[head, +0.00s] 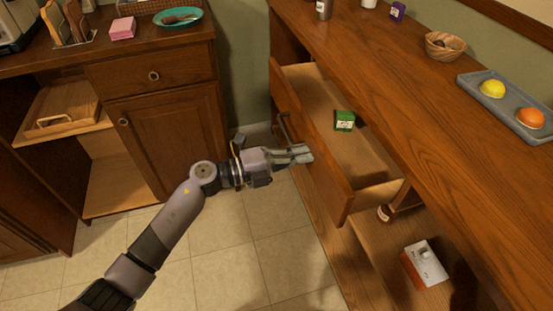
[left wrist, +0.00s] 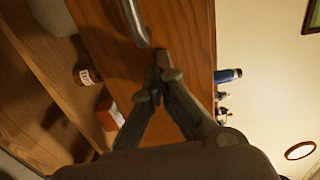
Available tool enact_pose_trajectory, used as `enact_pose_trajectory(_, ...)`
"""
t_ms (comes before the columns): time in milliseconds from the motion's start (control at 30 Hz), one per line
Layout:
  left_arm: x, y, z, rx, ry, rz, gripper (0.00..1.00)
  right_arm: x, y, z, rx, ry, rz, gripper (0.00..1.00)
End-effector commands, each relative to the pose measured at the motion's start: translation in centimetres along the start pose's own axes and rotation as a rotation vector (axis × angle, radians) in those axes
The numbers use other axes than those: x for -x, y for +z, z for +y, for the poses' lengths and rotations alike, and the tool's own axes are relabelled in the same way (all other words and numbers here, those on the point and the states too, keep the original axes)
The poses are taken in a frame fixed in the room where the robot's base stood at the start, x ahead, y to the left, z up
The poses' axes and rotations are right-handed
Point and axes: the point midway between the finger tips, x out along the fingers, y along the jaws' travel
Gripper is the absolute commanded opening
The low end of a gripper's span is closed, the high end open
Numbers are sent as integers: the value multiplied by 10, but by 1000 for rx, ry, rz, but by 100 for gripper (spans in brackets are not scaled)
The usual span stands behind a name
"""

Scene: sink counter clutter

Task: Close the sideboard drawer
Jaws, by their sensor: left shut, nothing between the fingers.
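The sideboard drawer (head: 335,198) stands pulled out from the wooden sideboard (head: 400,75) in the head view. A small green box (head: 344,120) lies inside it. A metal handle (head: 283,128) is on the drawer front. My left gripper (head: 308,154) is shut and empty, with its fingertips at the outer face of the drawer front, beside the handle. In the left wrist view the fingertips (left wrist: 163,68) are close against the wooden front (left wrist: 185,45), below the handle (left wrist: 135,22). Whether they touch it is hard to tell. My right gripper is not in view.
Below the drawer, an open shelf holds a red and white box (head: 424,264) and a bottle (head: 384,213). On the sideboard top are a bowl (head: 445,46) and a grey tray (head: 508,107) with yellow and orange fruit. A wooden cabinet (head: 165,140) stands left; tiled floor lies between.

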Motion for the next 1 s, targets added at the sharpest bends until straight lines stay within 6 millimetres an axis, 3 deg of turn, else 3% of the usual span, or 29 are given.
enact_pose_trajectory(200,-57,0,0,-2,-2,3,0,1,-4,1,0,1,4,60)
enact_pose_trajectory(500,-110,0,1,0,-1,1,0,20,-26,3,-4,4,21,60)
enact_pose_trajectory(700,-126,0,1,-1,0,0,0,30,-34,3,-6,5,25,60)
enact_pose_trajectory(1000,-130,0,-1,0,-2,-1,0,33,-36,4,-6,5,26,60)
